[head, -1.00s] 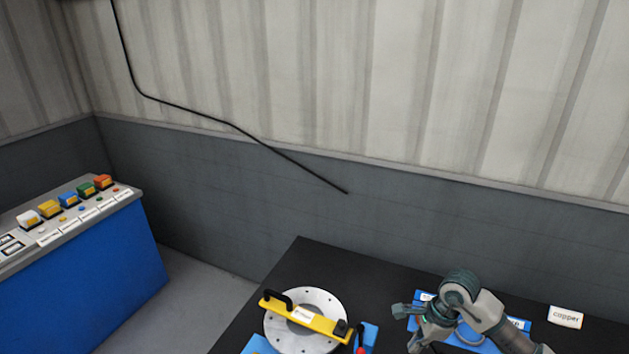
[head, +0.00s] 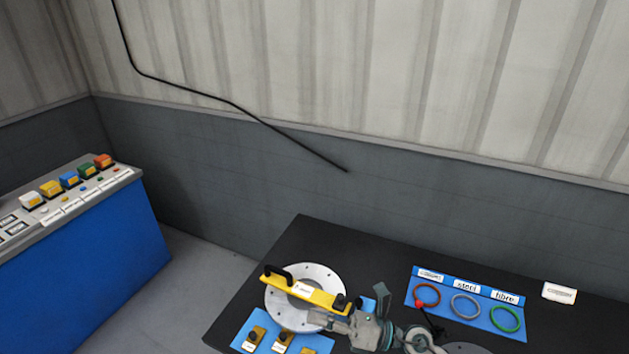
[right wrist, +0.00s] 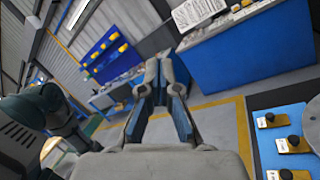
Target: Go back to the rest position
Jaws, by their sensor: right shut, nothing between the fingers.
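My right gripper (head: 338,324) is low in the head view, at the lower right edge of the round metal flange (head: 326,275). It overlaps that edge in the picture; I cannot tell whether it touches. In the right wrist view its fingers (right wrist: 160,72) are close together at the tips, with nothing held. A yellow bar (head: 318,294) with a black handle and knob lies across the flange. My left gripper is not in view.
A blue mat (head: 436,300) holds brown, grey and green rings. A red-tipped tool (head: 421,307) shows beside my right arm. A white card (head: 559,292) is at right. A blue console (head: 100,246) with coloured buttons stands left.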

